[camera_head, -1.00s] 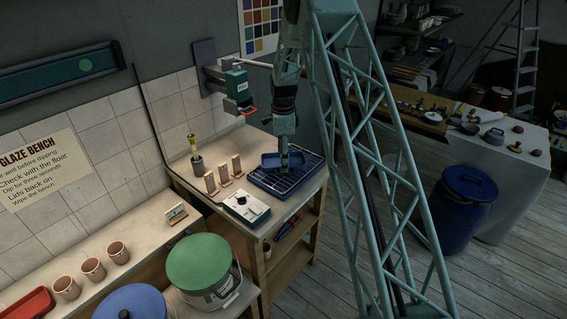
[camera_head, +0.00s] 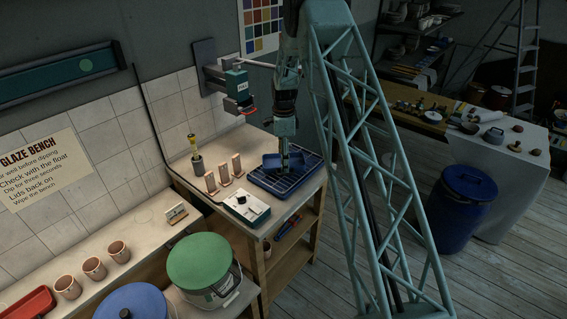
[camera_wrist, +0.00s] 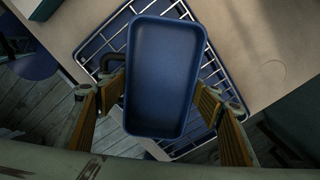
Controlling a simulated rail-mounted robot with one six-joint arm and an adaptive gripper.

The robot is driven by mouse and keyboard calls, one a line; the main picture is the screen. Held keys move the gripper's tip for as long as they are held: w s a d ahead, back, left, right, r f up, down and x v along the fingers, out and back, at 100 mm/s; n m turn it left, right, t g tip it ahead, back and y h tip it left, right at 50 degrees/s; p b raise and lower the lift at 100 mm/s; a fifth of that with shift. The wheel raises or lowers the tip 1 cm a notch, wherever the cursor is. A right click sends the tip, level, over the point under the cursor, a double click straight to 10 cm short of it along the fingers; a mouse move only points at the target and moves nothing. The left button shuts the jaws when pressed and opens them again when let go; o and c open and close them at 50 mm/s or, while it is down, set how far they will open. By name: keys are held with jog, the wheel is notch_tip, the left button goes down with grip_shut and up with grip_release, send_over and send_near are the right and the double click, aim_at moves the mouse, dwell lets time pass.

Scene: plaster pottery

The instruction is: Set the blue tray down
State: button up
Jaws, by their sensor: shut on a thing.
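The blue tray (camera_wrist: 162,70) is a shallow, empty rectangular tray with rounded corners. My gripper (camera_head: 284,158) is shut on it, with its padded fingers at the tray's two long sides in the wrist view. The tray is over the dark blue wire rack (camera_head: 298,182) on the bench's right end, and the rack's bars show around it in the wrist view (camera_wrist: 92,47). I cannot tell whether the tray's underside touches the rack. Its sides run at a slight angle to the rack's bars.
A white-topped green box (camera_head: 246,207) stands left of the rack, and several small upright tiles (camera_head: 224,174) stand behind it. A wall-mounted device (camera_head: 238,86) juts out above the bench. A green-lidded bucket (camera_head: 198,258) is in front. The bench's front edge is close to the rack.

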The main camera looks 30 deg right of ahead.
jog(key=shift+f, duration=0.6)
jog(key=shift+f, duration=0.2)
jog(key=o, duration=0.9)
jog(key=shift+r, duration=0.2)
notch_tip(320, 180, up, 12)
jog(key=shift+b, duration=0.35)
dwell(0.4)
